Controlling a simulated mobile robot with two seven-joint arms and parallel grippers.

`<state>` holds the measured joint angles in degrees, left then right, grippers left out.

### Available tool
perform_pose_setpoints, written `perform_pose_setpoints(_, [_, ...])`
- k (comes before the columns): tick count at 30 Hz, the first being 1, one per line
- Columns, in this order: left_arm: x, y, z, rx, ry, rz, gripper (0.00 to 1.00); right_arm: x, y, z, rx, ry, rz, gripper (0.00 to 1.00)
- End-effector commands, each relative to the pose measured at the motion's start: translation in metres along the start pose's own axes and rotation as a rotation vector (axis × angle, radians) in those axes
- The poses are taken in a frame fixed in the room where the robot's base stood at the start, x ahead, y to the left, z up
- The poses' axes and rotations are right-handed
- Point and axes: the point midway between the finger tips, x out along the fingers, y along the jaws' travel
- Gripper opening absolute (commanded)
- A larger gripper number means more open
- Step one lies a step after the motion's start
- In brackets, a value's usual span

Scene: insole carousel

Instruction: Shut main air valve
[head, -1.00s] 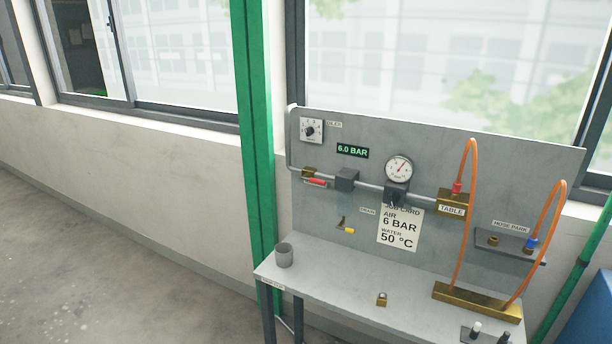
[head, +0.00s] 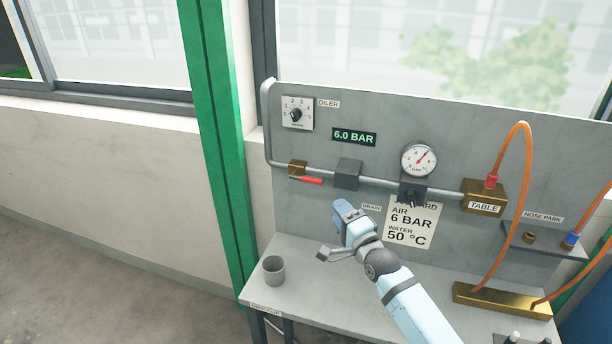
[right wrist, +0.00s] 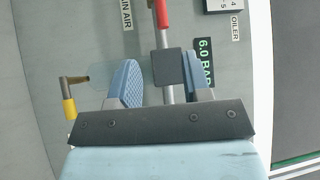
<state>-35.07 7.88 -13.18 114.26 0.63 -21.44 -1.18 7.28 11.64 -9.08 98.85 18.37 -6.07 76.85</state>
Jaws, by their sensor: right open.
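The main air valve is a brass body (head: 297,168) at the left end of the grey pipe, with a red lever (head: 312,181) lying roughly along the pipe. In the right wrist view the red lever (right wrist: 162,13) shows at the top edge, beside a partly cut-off label ending in "AIR" (right wrist: 128,14). My right gripper (head: 342,208) is in front of the panel, below and right of the lever, apart from it. In the right wrist view its blue fingers (right wrist: 161,78) are open, with pipe and a dark block showing between them. My left gripper is not in view.
The display (head: 354,137) reads 6.0 BAR, above the pipe near a round gauge (head: 419,160). A yellow-tipped drain handle (right wrist: 70,107) is left of my fingers in the wrist view. A grey cup (head: 274,270) stands on the bench (head: 300,300). Orange hoses (head: 527,180) loop at right.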

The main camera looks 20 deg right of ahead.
Motion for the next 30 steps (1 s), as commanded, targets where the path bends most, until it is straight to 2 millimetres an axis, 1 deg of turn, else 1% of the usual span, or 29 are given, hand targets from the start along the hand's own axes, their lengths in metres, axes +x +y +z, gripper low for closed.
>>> perform_pose_setpoints(5, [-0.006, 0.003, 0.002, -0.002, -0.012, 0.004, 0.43, 0.025, -0.003, 0.0, 0.0, 0.0, -0.001, 0.44])
perform_pose_setpoints(12, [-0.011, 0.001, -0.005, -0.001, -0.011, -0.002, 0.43, 0.077, -0.004, 0.0, -0.002, -0.001, -0.001, 0.44])
perform_pose_setpoints(18, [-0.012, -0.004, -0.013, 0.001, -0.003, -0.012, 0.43, 0.113, -0.003, 0.0, -0.003, -0.001, -0.001, 0.44])
perform_pose_setpoints(21, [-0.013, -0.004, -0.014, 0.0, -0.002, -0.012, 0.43, 0.124, -0.002, 0.0, -0.002, -0.001, 0.0, 0.44])
perform_pose_setpoints(24, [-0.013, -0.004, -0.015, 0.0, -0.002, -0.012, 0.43, 0.131, -0.001, 0.0, -0.003, 0.0, 0.001, 0.44])
perform_pose_setpoints(30, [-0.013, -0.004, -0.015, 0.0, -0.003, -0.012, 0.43, 0.134, 0.0, 0.0, -0.003, 0.0, 0.0, 0.44])
